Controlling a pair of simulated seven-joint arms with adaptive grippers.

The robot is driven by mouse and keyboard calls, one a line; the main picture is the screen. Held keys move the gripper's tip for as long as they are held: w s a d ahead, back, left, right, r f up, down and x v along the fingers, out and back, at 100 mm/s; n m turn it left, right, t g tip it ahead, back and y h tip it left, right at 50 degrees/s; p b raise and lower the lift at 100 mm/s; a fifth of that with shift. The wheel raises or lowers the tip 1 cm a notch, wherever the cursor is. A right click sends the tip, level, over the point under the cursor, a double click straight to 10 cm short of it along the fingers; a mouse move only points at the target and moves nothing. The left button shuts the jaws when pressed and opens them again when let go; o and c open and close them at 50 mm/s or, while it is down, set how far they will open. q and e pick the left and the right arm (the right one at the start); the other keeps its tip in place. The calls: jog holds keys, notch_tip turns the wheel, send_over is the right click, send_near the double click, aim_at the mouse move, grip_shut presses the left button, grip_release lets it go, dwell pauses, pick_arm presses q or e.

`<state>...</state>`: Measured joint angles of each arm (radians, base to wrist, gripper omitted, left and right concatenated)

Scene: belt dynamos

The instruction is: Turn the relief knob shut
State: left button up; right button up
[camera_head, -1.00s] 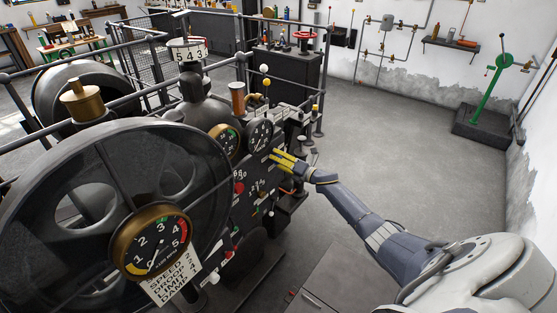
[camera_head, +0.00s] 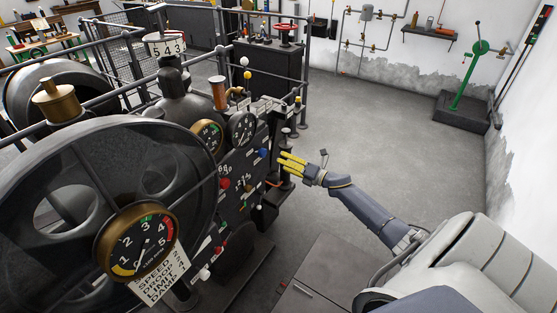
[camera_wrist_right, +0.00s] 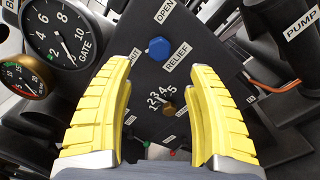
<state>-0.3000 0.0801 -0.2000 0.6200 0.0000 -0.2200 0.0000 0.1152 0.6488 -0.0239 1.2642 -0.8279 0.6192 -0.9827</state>
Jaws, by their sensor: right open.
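The relief knob is a blue knob (camera_wrist_right: 158,48) on the dark panel (camera_wrist_right: 135,75), between labels reading OPEN and RELIEF, with a partly covered label ending in "UT" at its left. It also shows small in the head view (camera_head: 263,153). My right gripper (camera_wrist_right: 160,75) is open and empty, its yellow fingers spread on either side of the lower panel. In the head view my right gripper (camera_head: 291,164) is to the right of the panel, apart from the knob. My left gripper is not in view.
Below the blue knob is a brass numbered dial (camera_wrist_right: 168,107). Gauges (camera_wrist_right: 62,32) sit at the left. A label reading PUMP (camera_wrist_right: 302,22) is at the right. A large flywheel (camera_head: 60,200) fills the left of the head view.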

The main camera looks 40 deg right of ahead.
jog(key=shift+s+d, duration=0.2)
jog(key=shift+s, duration=0.35)
